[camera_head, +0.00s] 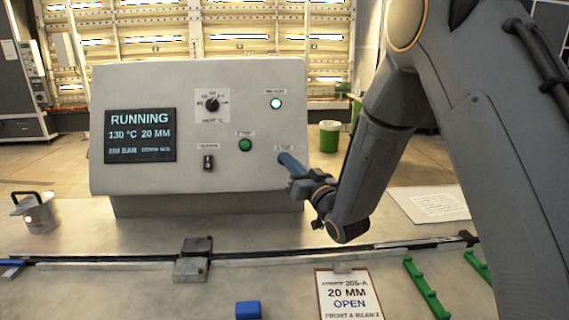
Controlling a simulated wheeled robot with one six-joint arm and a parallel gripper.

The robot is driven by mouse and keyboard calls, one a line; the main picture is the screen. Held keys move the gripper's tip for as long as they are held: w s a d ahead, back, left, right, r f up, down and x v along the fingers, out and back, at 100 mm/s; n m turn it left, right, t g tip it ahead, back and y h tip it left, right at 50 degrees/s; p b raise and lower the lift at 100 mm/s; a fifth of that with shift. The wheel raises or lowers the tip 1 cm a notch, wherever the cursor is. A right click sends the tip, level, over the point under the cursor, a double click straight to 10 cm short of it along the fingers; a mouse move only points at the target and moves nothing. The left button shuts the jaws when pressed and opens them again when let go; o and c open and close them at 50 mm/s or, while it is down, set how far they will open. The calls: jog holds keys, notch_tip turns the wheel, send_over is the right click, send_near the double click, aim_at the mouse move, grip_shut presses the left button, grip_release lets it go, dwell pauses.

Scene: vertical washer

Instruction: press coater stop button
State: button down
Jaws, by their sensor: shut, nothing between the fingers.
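The control panel (255,100) is a pale grey box with a dark screen (140,135) that reads RUNNING, 130 °C, 20 MM. A small label (286,156), apparently STOP, is at the panel's lower right. My gripper (288,162) reaches in from the right, its shut blue-grey tip at the panel face just by this label. The stop button is hidden behind the tip, and I cannot tell whether they touch. A green button (245,145) sits to the left of the tip.
A lit lamp (276,103), a dial (212,104) and a switch (208,162) are on the panel. In front lie a dark rail, a 20 MM OPEN sign (349,295), a blue block (248,310) and green strips (425,288). A metal pot (41,214) stands at left.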

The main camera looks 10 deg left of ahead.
jog(key=shift+w+a+f+b, duration=0.15)
jog(key=shift+w+f+b, duration=0.2)
jog(key=shift+w, duration=0.2)
jog(key=shift+w+a+f+b, duration=0.1)
jog(key=shift+w+f+b, duration=0.2)
jog(key=shift+w, duration=0.25)
dwell(1.3)
jog(key=shift+w+a+f+b, duration=0.1)
jog(key=shift+w+b, duration=0.25)
jog(key=shift+b, duration=0.1)
jog(key=shift+w+a+f+b, duration=0.15)
jog(key=shift+w+f+b, duration=0.1)
jog(key=shift+w+b, duration=0.2)
dwell(0.7)
jog(key=shift+s+r, duration=0.1)
jog(key=shift+s, duration=0.05)
jog(key=shift+s+d+r+p, duration=0.15)
jog(key=shift+s+p, duration=0.05)
jog(key=shift+s, duration=0.15)
jog(key=shift+s+d+r+p, duration=0.1)
jog(key=shift+s+r+p, duration=0.1)
jog(key=shift+s, duration=0.15)
jog(key=s, duration=0.1)
jog(key=s+r+p, duration=0.1)
jog(key=s, duration=0.1)
jog(key=s+d+r+p, duration=0.1)
jog(key=shift+s+r, duration=0.1)
jog(key=shift+s, duration=0.05)
dwell(0.4)
